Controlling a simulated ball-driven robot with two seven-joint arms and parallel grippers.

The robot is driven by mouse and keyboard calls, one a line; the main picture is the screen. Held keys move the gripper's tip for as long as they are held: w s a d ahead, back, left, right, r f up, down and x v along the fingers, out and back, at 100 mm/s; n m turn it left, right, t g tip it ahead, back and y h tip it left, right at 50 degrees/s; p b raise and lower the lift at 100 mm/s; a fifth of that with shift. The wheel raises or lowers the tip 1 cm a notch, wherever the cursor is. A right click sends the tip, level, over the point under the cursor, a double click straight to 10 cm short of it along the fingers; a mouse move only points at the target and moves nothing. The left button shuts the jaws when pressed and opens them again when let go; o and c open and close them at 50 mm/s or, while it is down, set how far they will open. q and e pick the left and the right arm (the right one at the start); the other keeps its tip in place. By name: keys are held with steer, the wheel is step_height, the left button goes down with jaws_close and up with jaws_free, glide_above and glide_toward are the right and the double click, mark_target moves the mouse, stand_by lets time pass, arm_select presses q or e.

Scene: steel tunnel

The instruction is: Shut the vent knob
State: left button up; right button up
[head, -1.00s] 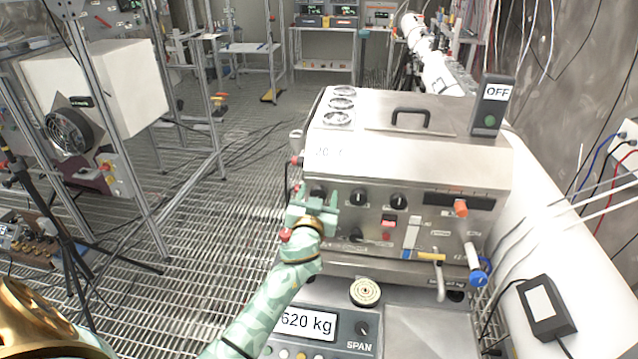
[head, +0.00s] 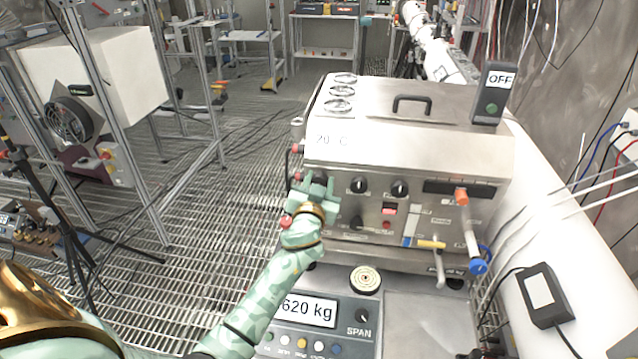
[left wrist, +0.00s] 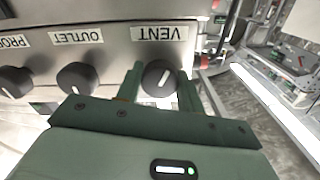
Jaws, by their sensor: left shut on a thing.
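The vent knob (left wrist: 160,77) is a round dark knob with a white pointer line, under a VENT label (left wrist: 160,33) on the steel unit's front. In the left wrist view it sits between the two green fingers of my left gripper (left wrist: 160,88), which is shut on it. Its pointer stands nearly upright there, slightly tilted. In the head view my left gripper (head: 317,187) is at the left end of the front panel's knob row and covers most of the vent knob. My right gripper is in neither view.
The outlet knob (left wrist: 80,78) and probe knob (left wrist: 14,82) sit beside the vent knob. The steel unit (head: 415,150) has an orange-tipped lever (head: 463,205) at right. A scale display (head: 308,311) is below. Open grating floor lies to the left.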

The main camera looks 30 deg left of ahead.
arm_select(q)
steer(key=m, duration=0.7)
steer(key=shift+m, duration=0.4)
steer(key=m, duration=0.4)
steer(key=shift+p, duration=0.3)
steer(key=m+p, duration=0.1)
steer(key=m, duration=0.4)
steer(key=m+p, duration=0.1)
steer(key=m, duration=0.2)
steer(key=shift+m, duration=0.3)
steer(key=m+p, duration=0.1)
steer(key=m, duration=0.2)
steer(key=shift+r+m, duration=0.1)
steer(key=shift+m, duration=0.3)
steer(key=m+p, duration=0.1)
steer(key=m, duration=0.3)
steer(key=shift+p, duration=0.4)
steer(key=shift+m+p, duration=0.5)
steer(key=shift+m, duration=0.8)
